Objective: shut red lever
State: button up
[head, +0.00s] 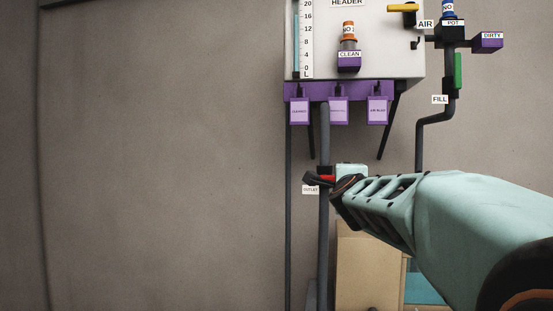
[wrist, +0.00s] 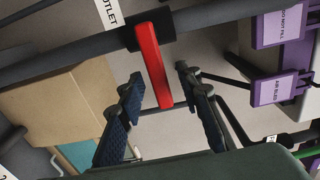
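The red lever (wrist: 153,65) shows in the wrist view, sticking out from a dark valve body on a dark pipe (wrist: 85,53) with a label ending in "TLET". It points across the pipe, toward my gripper. In the head view only a little red of the lever (head: 327,178) shows beside the OUTLET label (head: 310,189); my gripper hides the rest. My gripper (wrist: 158,76) is open, with one finger on each side of the lever and visible gaps to both. In the head view my gripper (head: 322,182) is at the upright outlet pipe (head: 324,140).
Above is a white header tank (head: 380,55) with purple tags (head: 338,111) hanging under it. A pipe with a FILL label (head: 439,99) and a green lever (head: 458,71) stands to the right. A cardboard box (head: 365,270) is below. The wall at left is clear.

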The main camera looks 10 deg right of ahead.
jog(key=shift+s, duration=0.1)
jog(key=v, duration=0.7)
jog(key=shift+p, duration=0.45)
jog(key=shift+a+r, duration=0.1)
jog(key=shift+r, duration=0.15)
jog(key=v, duration=0.7)
jog(key=shift+s+f, duration=0.15)
jog(key=shift+s, duration=0.15)
jog(key=shift+a, duration=0.15)
dwell(1.4)
